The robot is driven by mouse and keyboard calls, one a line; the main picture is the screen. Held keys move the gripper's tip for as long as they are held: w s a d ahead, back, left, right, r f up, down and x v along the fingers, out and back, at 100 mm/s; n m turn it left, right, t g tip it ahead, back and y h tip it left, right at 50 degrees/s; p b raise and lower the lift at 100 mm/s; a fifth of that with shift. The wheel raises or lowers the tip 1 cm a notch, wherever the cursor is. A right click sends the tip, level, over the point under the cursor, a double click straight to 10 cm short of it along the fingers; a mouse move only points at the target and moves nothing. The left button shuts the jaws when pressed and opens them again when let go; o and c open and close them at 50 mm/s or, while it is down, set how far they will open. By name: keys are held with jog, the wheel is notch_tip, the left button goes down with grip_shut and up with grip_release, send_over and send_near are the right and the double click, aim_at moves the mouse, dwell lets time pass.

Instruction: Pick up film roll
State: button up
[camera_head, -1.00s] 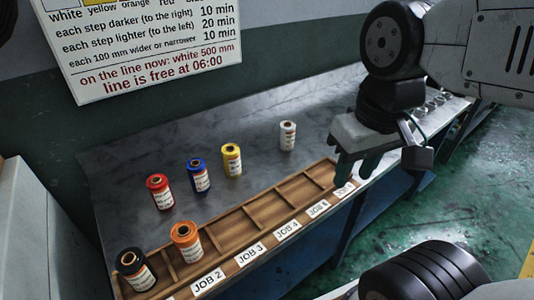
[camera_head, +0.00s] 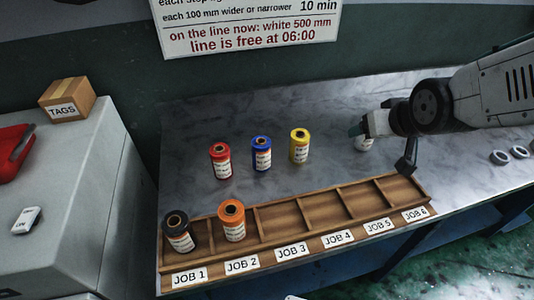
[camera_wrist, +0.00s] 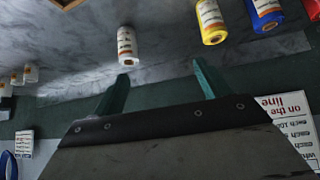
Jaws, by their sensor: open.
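A white film roll (camera_head: 363,145) stands upright on the grey bench, mostly hidden by my gripper (camera_head: 357,128) in the head view. In the wrist view the white roll (camera_wrist: 127,46) shows whole, just beyond the left finger tip. My gripper (camera_wrist: 160,71) is open, with nothing between its fingers. A red roll (camera_head: 221,161), a blue roll (camera_head: 261,154) and a yellow roll (camera_head: 299,146) stand in a row to the left. A black roll (camera_head: 180,233) stands in the JOB 1 compartment and an orange roll (camera_head: 231,221) in JOB 2.
The wooden tray (camera_head: 338,239) runs along the bench's front edge; its JOB 3 to JOB 6 compartments are empty. A notice (camera_head: 255,35) hangs behind. A grey cabinet (camera_head: 75,215) stands left, with a TAGS box (camera_head: 67,101).

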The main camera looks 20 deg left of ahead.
aim_at(265, 150)
jog(key=a+f+n+y, duration=0.1)
jog(key=a+f+y, duration=0.1)
jog(key=a+f, duration=0.2)
jog(key=s+a+f+n+t+y, duration=0.1)
jog(key=a+f+n+y, duration=0.1)
jog(key=a, duration=0.9)
jog(key=s+a+f+n+y, duration=0.1)
jog(key=a+f+y, duration=0.1)
jog(key=a+f, duration=0.3)
jog(key=shift+a+f+n+t+y, duration=0.15)
jog(key=shift+a+f+y, duration=0.05)
jog(key=shift+a, duration=0.65)
jog(key=shift+a+f+n+t+y, duration=0.15)
jog(key=shift+a+y, duration=0.05)
jog(key=shift+a, duration=0.65)
jog(key=x, duration=0.7)
jog(key=shift+w+f, duration=0.2)
jog(key=shift+f, duration=0.25)
jog(key=c, duration=1.1)
